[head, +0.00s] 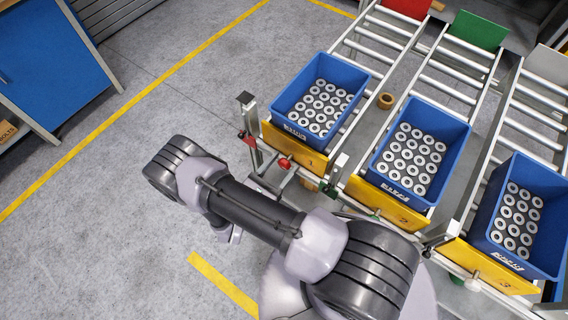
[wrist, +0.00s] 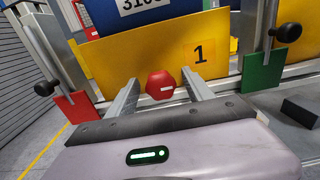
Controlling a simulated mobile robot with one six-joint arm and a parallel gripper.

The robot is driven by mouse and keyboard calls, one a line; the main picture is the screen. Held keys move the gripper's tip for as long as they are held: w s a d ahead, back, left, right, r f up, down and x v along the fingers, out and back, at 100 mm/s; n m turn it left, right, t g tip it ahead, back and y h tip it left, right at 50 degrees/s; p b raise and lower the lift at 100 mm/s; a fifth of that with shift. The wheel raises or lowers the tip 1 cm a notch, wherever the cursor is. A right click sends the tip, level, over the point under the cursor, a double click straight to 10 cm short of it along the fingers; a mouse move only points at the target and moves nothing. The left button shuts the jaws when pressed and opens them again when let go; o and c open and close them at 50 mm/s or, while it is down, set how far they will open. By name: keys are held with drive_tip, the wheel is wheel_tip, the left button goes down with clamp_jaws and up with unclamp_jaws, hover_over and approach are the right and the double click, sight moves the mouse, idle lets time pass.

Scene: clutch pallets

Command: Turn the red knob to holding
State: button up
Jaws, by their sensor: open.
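The red knob (head: 284,163) sits on the front of the yellow plate (head: 296,150) marked 1, below the leftmost blue bin (head: 287,99). In the wrist view the red knob (wrist: 160,86) is a faceted red cap with a small white mark on its face. My gripper (wrist: 160,79) is open, its two fingers pointing at the plate on either side of the knob, with visible gaps. I cannot tell whether the fingertips reach as deep as the knob. In the head view my arm hides most of the gripper.
A red tab (wrist: 78,106) and a green tab (wrist: 262,71) hang from posts with black knobs on either side. Two more blue bins (head: 378,158) (head: 487,215) stand on roller lanes to the right. Open floor (head: 130,130) lies to the left.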

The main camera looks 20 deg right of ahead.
drive_tip(key=shift+w+d, duration=0.2)
drive_tip(key=shift+d, duration=0.2)
clamp_jaws()
drive_tip(key=shift+n, duration=0.4)
drive_tip(key=n+b, duration=0.1)
drive_tip(key=n, duration=0.1)
drive_tip(key=shift+n, duration=0.4)
drive_tip(key=shift+w+a+n+b, duration=0.1)
drive_tip(key=shift+n+b, duration=0.5)
drive_tip(key=shift+n, duration=1.3)
